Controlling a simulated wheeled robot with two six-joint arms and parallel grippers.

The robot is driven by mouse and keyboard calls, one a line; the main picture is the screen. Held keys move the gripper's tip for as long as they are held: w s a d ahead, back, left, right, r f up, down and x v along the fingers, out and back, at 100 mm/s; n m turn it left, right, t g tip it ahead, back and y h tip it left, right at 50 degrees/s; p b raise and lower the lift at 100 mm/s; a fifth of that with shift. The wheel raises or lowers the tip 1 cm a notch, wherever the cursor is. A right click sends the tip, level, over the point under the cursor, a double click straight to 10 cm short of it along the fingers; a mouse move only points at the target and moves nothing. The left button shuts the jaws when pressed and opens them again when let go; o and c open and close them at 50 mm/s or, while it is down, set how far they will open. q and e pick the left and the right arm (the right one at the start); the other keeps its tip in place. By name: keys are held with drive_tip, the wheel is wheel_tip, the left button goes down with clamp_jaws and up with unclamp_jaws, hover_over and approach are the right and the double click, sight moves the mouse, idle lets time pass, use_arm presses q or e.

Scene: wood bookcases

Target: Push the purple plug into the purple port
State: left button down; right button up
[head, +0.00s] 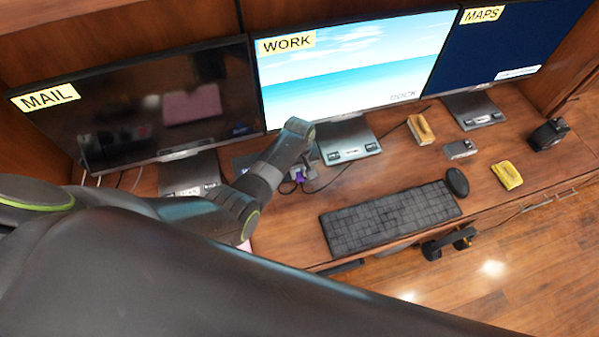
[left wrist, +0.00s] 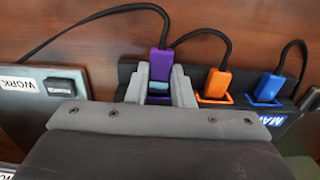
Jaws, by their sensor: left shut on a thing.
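The purple plug (left wrist: 160,62) with a black cable shows in the left wrist view, between the two grey fingers of my left gripper (left wrist: 158,88). The fingers are shut on it. Its end and the purple port are largely hidden by the fingers, so I cannot tell how far in the plug sits. The dock (left wrist: 125,72) with the coloured ports lies under the gripper. In the head view the left gripper (head: 301,172) is low over the desk beside the middle monitor's stand, with purple (head: 297,178) showing at its tip. My right gripper does not show.
An orange plug (left wrist: 215,84) and a blue plug (left wrist: 269,87) sit in ports to the right. Another device (left wrist: 58,88) is at the left. A keyboard (head: 390,218), mouse (head: 456,182) and monitors stand on the desk (head: 300,230). Loose cables run behind the gripper.

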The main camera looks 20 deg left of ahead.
use_arm(q)
drive_tip(key=shift+w+a+b, duration=0.45)
drive_tip(key=shift+w+a, duration=0.1)
drive_tip(key=shift+w, duration=0.25)
drive_tip(key=c, duration=1.2)
unclamp_jaws()
wheel_tip(320, 180, up, 17)
drive_tip(key=shift+r, duration=0.2)
